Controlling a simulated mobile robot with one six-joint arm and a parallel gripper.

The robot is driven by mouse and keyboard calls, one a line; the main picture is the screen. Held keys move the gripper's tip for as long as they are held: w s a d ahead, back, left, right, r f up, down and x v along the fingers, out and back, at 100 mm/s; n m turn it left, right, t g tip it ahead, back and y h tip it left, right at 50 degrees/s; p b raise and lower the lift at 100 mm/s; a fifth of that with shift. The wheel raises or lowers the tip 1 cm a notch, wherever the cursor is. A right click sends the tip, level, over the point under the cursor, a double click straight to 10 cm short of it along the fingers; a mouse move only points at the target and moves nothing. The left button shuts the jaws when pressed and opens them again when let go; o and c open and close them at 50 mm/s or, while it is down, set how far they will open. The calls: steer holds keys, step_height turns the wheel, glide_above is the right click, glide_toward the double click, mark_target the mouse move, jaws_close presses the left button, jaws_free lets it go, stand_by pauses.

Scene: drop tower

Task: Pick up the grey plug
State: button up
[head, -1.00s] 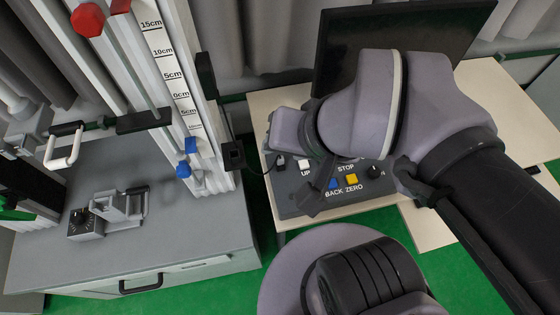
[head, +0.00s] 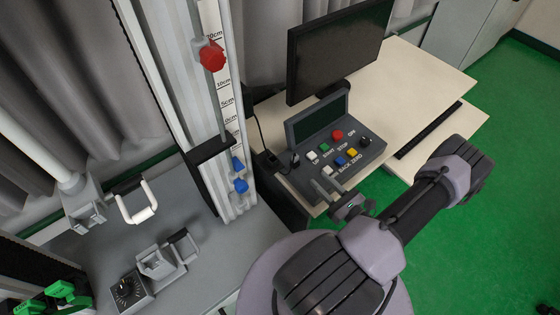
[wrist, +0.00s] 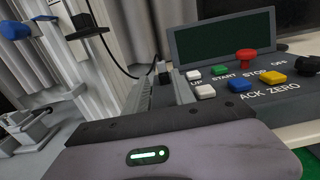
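The grey plug (head: 294,158) is small and dark, at the left edge of the control box (head: 345,148), with a black cable running to it. In the wrist view the plug (wrist: 164,73) shows upright just beyond my fingertips, beside the white UP button. My gripper (head: 318,183) is in front of the box's near left side, with its two fingers apart and pointing toward the plug. In the wrist view the gripper (wrist: 165,86) has nothing visibly held. The plug's lower end is partly hidden there by the fingers.
The box has several coloured buttons, including a red STOP button (head: 337,134), close to my gripper. A monitor (head: 335,52) stands behind it on the desk (head: 430,70). The drop tower (head: 190,95) rises at left. Green floor (head: 500,130) is clear at right.

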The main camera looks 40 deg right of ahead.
mark_target(294, 155)
steer(key=w, duration=0.3)
steer(key=w+d+b, duration=0.1)
steer(key=w, duration=0.7)
steer(key=shift+d+f+b, duration=0.15)
steer(key=shift+d+b, duration=0.15)
steer(key=shift+b, duration=0.05)
steer(key=w, duration=0.2)
steer(key=w+b, duration=0.1)
steer(key=w, duration=0.2)
steer(key=shift+w+d+f, duration=0.15)
steer(key=shift+w+d, duration=0.05)
steer(key=shift+w, duration=0.15)
steer(key=shift+s, duration=0.1)
jaws_close()
